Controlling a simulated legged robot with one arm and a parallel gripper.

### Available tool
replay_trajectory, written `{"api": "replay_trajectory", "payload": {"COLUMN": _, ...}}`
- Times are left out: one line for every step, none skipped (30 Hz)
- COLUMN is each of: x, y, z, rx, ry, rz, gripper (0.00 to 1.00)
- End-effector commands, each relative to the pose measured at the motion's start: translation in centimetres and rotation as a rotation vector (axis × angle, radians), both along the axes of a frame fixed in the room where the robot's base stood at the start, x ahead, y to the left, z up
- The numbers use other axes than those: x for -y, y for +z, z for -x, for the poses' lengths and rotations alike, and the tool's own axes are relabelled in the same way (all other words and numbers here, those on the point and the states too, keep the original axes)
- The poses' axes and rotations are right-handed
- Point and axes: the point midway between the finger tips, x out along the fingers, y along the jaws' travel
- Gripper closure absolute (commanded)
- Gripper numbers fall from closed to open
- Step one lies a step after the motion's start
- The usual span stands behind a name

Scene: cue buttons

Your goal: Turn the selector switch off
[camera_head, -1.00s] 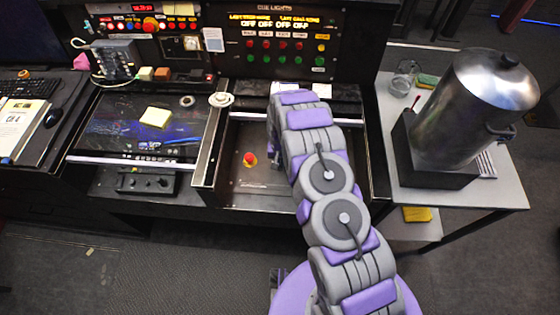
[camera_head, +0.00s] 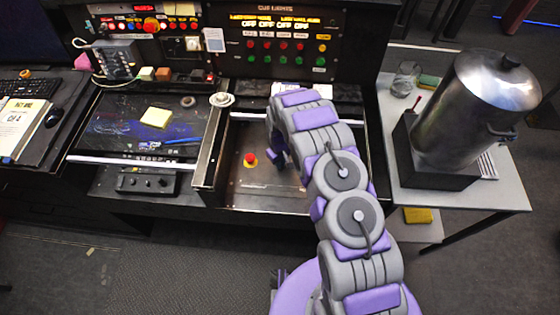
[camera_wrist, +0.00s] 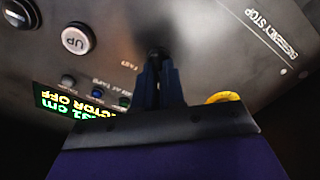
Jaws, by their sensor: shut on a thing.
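In the wrist view my gripper (camera_wrist: 157,85) is shut on a dark selector switch (camera_wrist: 157,53) on a grey panel. The fingers hide most of the switch, so I cannot tell its exact angle. A lit display (camera_wrist: 75,102) at the lower left shows green and yellow text, with "CTOR OFF" readable and its left part cut off. In the head view my gripper (camera_head: 279,155) is small and dark, partly behind my arm, over the recessed panel (camera_head: 235,185).
A red emergency stop (camera_head: 250,159) on a yellow base is close left of my gripper. Its yellow ring (camera_wrist: 223,97) shows in the wrist view. A white UP button (camera_wrist: 77,38) is at upper left. A metal urn (camera_head: 478,110) stands on the right table.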

Motion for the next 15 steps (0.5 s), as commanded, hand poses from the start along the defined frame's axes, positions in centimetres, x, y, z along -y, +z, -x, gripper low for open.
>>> {"api": "replay_trajectory", "payload": {"x": -0.09, "y": 0.24, "z": -0.18, "rx": 0.005, "ry": 0.021, "rz": -0.002, "gripper": 1.00}}
{"api": "replay_trajectory", "payload": {"x": -0.12, "y": 0.23, "z": -0.17, "rx": 0.005, "ry": 0.035, "rz": -0.002, "gripper": 1.00}}
{"api": "replay_trajectory", "payload": {"x": -0.15, "y": 0.23, "z": -0.18, "rx": 0.005, "ry": 0.049, "rz": -0.002, "gripper": 1.00}}
{"api": "replay_trajectory", "payload": {"x": -0.16, "y": 0.23, "z": -0.18, "rx": 0.005, "ry": 0.059, "rz": -0.002, "gripper": 1.00}}
{"api": "replay_trajectory", "payload": {"x": -0.19, "y": 0.22, "z": -0.18, "rx": 0.005, "ry": 0.068, "rz": -0.002, "gripper": 1.00}}
{"api": "replay_trajectory", "payload": {"x": -0.20, "y": 0.22, "z": -0.19, "rx": 0.006, "ry": 0.078, "rz": -0.002, "gripper": 1.00}}
{"api": "replay_trajectory", "payload": {"x": -0.21, "y": 0.22, "z": -0.19, "rx": 0.006, "ry": 0.083, "rz": -0.002, "gripper": 1.00}}
{"api": "replay_trajectory", "payload": {"x": -0.21, "y": 0.21, "z": -0.19, "rx": 0.006, "ry": 0.088, "rz": -0.002, "gripper": 1.00}}
{"api": "replay_trajectory", "payload": {"x": -0.22, "y": 0.21, "z": -0.21, "rx": 0.006, "ry": 0.094, "rz": -0.002, "gripper": 1.00}}
{"api": "replay_trajectory", "payload": {"x": -0.22, "y": 0.21, "z": -0.21, "rx": 0.006, "ry": 0.097, "rz": -0.002, "gripper": 1.00}}
{"api": "replay_trajectory", "payload": {"x": -0.23, "y": 0.20, "z": -0.19, "rx": 0.006, "ry": 0.100, "rz": -0.002, "gripper": 1.00}}
{"api": "replay_trajectory", "payload": {"x": -0.23, "y": 0.20, "z": -0.21, "rx": 0.006, "ry": 0.103, "rz": -0.002, "gripper": 1.00}}
{"api": "replay_trajectory", "payload": {"x": -0.23, "y": 0.20, "z": -0.21, "rx": 0.007, "ry": 0.104, "rz": -0.002, "gripper": 1.00}}
{"api": "replay_trajectory", "payload": {"x": -0.23, "y": 0.20, "z": -0.21, "rx": 0.007, "ry": 0.105, "rz": -0.002, "gripper": 1.00}}
{"api": "replay_trajectory", "payload": {"x": -0.24, "y": 0.20, "z": -0.22, "rx": 0.007, "ry": 0.106, "rz": -0.002, "gripper": 1.00}}
